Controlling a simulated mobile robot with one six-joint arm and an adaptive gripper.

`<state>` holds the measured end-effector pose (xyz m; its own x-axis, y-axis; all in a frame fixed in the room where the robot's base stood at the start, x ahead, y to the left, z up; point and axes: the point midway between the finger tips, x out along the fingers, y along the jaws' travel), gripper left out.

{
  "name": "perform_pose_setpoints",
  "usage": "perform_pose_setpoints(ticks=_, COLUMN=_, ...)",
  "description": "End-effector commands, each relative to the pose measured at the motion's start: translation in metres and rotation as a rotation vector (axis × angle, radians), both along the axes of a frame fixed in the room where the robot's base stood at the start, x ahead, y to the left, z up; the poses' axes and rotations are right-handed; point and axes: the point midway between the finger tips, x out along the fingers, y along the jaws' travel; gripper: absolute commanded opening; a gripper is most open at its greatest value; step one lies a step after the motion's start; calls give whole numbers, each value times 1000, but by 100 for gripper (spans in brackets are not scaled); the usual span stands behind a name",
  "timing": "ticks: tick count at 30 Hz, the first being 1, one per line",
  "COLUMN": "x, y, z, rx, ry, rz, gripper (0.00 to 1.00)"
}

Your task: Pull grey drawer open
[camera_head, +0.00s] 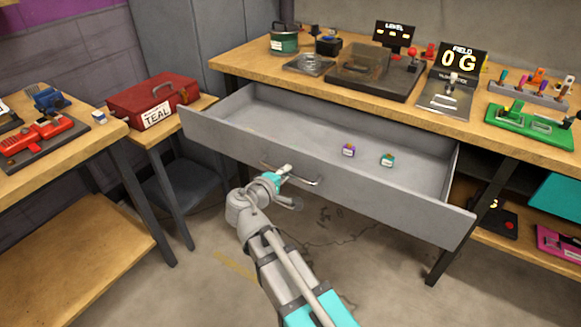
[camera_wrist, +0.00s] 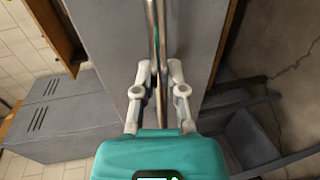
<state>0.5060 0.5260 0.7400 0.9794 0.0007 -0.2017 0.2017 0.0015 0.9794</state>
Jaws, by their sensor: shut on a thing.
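The grey drawer (camera_head: 345,186) stands well out from under the wooden workbench in the head view, its inside visible. Two small items lie in it, one purple and white (camera_head: 348,150) and one teal and white (camera_head: 387,160). A metal bar handle (camera_head: 305,181) runs along its front. My gripper (camera_head: 285,172) is at the left part of the handle. In the wrist view my gripper (camera_wrist: 159,70) has its fingers on either side of the handle bar (camera_wrist: 158,40), shut on it. The drawer front (camera_wrist: 190,40) fills the area behind the handle.
The bench top (camera_head: 250,62) holds a level device, a field meter reading 0 G (camera_head: 463,58) and a green fixture (camera_head: 530,125). A red TEAL toolbox (camera_head: 150,98) sits on a side table at left. Another table (camera_head: 85,140) stands at far left. Floor before the drawer is open.

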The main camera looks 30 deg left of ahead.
Motion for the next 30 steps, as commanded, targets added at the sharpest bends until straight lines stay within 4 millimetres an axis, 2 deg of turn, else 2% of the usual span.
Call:
perform_pose_setpoints(ticks=12, x=-2, y=-1, z=0, rx=-1, ry=1, rz=-3, gripper=0)
perform_pose_setpoints(ticks=13, x=-2, y=-1, z=0, rx=-1, ry=1, rz=-3, gripper=19)
perform_pose_setpoints(ticks=18, x=-2, y=0, z=0, rx=0, ry=0, rz=-2, gripper=51)
perform_pose_setpoints(ticks=30, x=-2, y=0, z=0, rx=0, ry=0, rz=-1, gripper=51)
